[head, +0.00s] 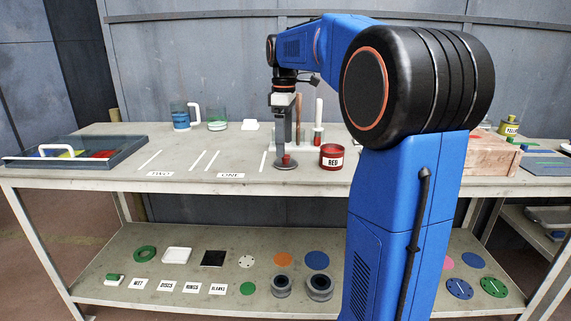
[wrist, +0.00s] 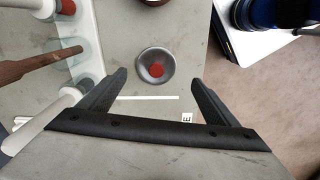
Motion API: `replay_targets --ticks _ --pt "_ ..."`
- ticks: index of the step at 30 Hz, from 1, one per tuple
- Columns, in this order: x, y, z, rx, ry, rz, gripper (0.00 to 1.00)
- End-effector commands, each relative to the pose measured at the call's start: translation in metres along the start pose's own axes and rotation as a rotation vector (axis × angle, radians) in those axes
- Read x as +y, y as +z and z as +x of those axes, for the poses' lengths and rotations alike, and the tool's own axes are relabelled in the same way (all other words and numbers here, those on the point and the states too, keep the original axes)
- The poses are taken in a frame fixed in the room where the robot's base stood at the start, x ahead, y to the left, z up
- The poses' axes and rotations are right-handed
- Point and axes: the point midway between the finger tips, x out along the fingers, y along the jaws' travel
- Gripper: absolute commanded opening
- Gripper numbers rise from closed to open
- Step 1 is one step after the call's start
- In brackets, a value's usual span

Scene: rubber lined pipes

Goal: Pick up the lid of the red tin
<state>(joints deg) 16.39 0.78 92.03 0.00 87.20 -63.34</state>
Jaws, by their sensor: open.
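The lid, a round grey metal disc with a red knob (head: 286,160), lies flat on the table top, left of the red tin. The red tin (head: 331,160) stands upright with a white RED label. My gripper (head: 284,146) points down just above the lid. In the wrist view the lid (wrist: 155,62) lies just ahead of and between the open fingertips of my gripper (wrist: 158,77), with nothing held. The exact height of the fingertips over the knob is hard to tell. Only a dark red edge of the tin shows at the top of the wrist view.
Upright red-and-white rods (head: 318,120) stand close behind the gripper. A blue mug (head: 181,118) and a green glass (head: 217,120) stand back left. A blue-grey tray (head: 125,150) is at far left. The table around the white line marks is clear.

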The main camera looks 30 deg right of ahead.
Motion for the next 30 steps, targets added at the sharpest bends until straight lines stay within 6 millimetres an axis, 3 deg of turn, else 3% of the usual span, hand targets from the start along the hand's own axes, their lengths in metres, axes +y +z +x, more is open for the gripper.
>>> replay_targets --ticks 5,15,24,30 --pt "0.002 -0.001 0.011 0.0 -0.001 0.0 0.84" --pt "0.007 -0.003 0.051 -0.001 -0.001 0.0 0.84" --pt "0.008 -0.003 0.055 0.0 0.001 0.0 0.84" --pt "0.008 -0.003 0.055 0.0 0.0 0.0 0.4"
